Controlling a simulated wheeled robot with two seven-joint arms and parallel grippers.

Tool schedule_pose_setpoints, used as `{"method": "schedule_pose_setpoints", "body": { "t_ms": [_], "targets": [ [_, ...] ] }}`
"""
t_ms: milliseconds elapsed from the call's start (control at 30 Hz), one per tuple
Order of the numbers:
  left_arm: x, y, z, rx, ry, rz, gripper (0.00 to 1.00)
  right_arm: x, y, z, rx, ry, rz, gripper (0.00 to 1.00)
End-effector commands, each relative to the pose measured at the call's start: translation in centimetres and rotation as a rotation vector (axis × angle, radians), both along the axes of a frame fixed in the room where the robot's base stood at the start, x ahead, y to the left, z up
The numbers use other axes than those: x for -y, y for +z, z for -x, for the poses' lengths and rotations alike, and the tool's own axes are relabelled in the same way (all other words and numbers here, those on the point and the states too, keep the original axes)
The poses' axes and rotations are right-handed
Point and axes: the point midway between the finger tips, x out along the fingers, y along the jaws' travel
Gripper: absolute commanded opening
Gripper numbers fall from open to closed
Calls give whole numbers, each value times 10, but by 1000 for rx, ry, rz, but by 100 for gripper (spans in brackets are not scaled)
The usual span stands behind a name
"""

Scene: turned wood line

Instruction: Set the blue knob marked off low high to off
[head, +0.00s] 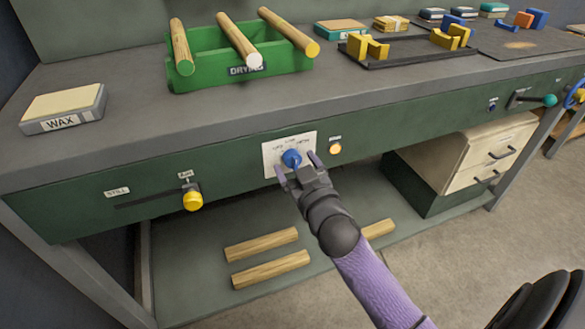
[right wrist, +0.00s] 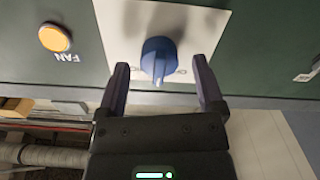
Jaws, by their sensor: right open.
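The blue knob (head: 291,158) sits on a white plate (head: 271,160) on the green front panel of the bench. In the right wrist view the knob (right wrist: 159,60) stands near the middle of the plate, its pointer end toward the gripper. The plate's markings are too small or hidden to read, so I cannot tell the setting. My right gripper (head: 296,164) is open in front of the knob. In the right wrist view its fingers (right wrist: 160,85) stand on either side below the knob, apart from it. My left gripper is not in view.
A round yellow-orange button (head: 335,148), labelled FAN in the wrist view, is right of the plate. A yellow slider knob (head: 192,198) is at the left, and a teal-tipped lever (head: 549,100) at the right. A green drying rack (head: 240,75) with dowels stands on the bench.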

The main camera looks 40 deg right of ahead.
Motion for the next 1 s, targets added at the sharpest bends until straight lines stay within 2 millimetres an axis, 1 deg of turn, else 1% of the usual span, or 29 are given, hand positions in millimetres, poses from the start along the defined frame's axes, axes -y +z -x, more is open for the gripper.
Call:
{"method": "schedule_pose_setpoints", "body": {
  "t_ms": [133,333,367,400,467,500,533,567,600,667,700,767,1000],
  "targets": [
    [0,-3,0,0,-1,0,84,2,0,-8,-1,-1,0,87],
    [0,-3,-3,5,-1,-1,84,2,1,-8,-1,-1,0,87],
    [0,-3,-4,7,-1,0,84,2,1,-8,-1,-1,0,85],
    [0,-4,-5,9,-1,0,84,2,1,-8,-1,-1,0,76],
    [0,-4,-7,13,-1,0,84,2,1,-8,-1,-1,0,63],
    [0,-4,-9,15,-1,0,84,2,1,-8,-1,0,0,55],
    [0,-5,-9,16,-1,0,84,2,1,-8,-1,0,0,49],
    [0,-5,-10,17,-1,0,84,2,1,-8,-1,0,0,42],
    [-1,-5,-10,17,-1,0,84,2,1,-8,-1,0,0,34],
    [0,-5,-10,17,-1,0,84,2,0,-8,-1,0,0,21],
    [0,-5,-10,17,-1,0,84,2,0,-8,-1,0,0,13],
    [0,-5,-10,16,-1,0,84,2,0,-8,-1,0,0,0],
    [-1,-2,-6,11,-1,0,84,2,1,-8,-6,0,16,0]
  ]
}}
